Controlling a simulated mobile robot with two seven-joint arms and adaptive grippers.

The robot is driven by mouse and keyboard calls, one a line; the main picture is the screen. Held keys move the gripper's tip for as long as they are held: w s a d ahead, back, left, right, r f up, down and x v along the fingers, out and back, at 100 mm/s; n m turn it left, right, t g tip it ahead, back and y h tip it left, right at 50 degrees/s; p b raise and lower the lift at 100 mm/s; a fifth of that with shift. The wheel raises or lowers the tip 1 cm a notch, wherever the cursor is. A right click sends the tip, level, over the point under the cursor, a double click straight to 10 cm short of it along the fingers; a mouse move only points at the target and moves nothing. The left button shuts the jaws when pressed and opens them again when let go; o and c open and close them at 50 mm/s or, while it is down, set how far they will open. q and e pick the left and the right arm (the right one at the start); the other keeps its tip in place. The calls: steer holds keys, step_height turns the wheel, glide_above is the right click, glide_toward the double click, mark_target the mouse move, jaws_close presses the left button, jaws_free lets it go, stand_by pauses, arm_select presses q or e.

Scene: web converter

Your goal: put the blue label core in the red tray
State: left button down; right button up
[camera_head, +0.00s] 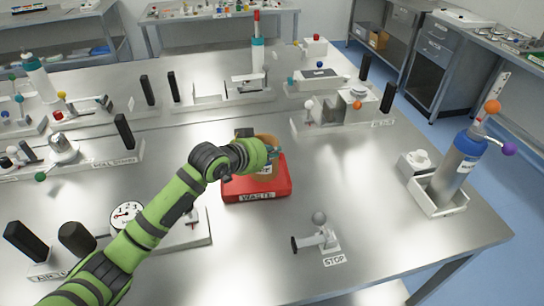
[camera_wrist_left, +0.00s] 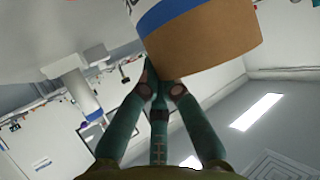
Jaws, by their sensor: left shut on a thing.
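The blue label core (camera_wrist_left: 205,45) is a brown cardboard cylinder with a blue and white band, large in the left wrist view. The red tray (camera_head: 236,188), labelled WASTE, is directly below or around the core in the head view. I cannot tell whether the core touches the tray floor. My right gripper is not in view.
A STOP lever (camera_head: 318,238) stands right of the front of the tray. A gauge (camera_head: 126,215) sits left, beside my left arm. A grey cylinder (camera_head: 458,165) stands in a white holder at right.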

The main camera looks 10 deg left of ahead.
arm_select(q)
step_height(320, 180, down, 3)
steer(key=shift+r, duration=0.15)
steer(key=c, duration=1.4)
jaws_free()
steer(key=shift+c, duration=0.2)
steer(key=b+v, duration=0.1)
steer(key=v, duration=1.1)
